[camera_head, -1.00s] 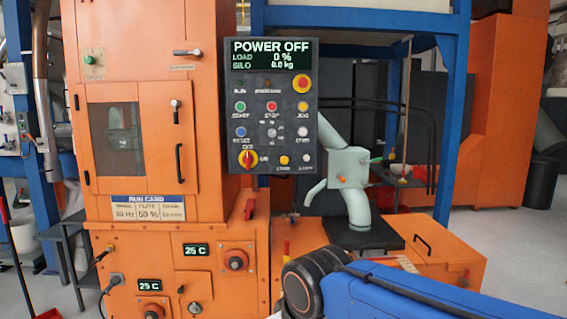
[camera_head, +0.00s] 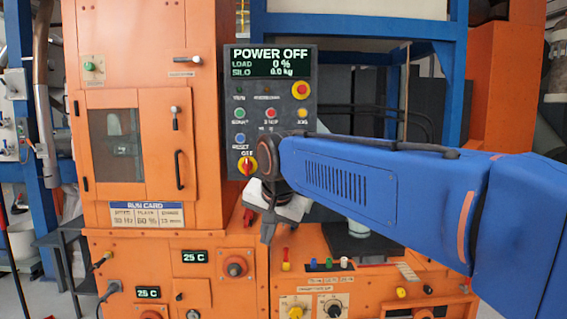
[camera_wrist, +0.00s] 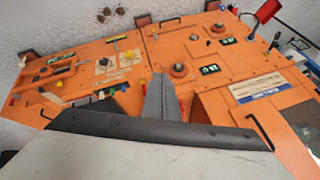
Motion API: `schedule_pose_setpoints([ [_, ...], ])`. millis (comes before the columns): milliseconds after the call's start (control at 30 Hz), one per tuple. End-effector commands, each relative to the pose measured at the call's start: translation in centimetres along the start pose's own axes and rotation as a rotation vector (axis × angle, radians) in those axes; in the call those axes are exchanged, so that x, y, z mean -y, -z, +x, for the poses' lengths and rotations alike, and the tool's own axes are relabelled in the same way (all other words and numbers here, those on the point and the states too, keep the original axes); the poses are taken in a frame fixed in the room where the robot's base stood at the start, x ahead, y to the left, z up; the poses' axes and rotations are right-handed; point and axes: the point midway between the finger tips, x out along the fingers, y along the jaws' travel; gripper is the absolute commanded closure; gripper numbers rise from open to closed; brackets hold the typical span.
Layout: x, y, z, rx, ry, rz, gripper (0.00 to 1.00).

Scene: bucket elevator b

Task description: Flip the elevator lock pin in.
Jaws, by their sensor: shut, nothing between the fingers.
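The orange elevator cabinet (camera_head: 150,170) stands at the left in the head view. It has a silver lever with a dark knob (camera_head: 187,59) near the top and another lever (camera_head: 175,116) on its windowed door. A small red handle (camera_head: 249,216) shows low on its right side. I cannot tell which of these is the lock pin. My gripper (camera_head: 267,236) points down in front of the cabinet's lower right, beside the red handle. In the wrist view my gripper (camera_wrist: 162,92) is shut and empty, above the orange panels. Contact is not visible.
The control panel (camera_head: 270,110) reads POWER OFF and stands behind my wrist. My blue arm hides part of the space to its right. A lower orange box (camera_head: 370,285) carries knobs and coloured switches. A blue frame post (camera_head: 455,90) stands at right.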

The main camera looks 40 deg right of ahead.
Motion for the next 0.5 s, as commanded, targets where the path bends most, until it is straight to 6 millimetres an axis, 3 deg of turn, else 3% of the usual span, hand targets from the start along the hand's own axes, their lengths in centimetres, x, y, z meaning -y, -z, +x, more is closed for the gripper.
schedule_pose_setpoints([
  [33, 0.9, 2.2, -0.5, -0.019, -0.003, 0.073, 1.0],
  [200, 3.4, 9.0, -2.0, -0.08, -0.001, 0.346, 1.0],
  [500, 6.2, 20.9, -4.3, -0.194, 0.033, 0.821, 1.0],
])
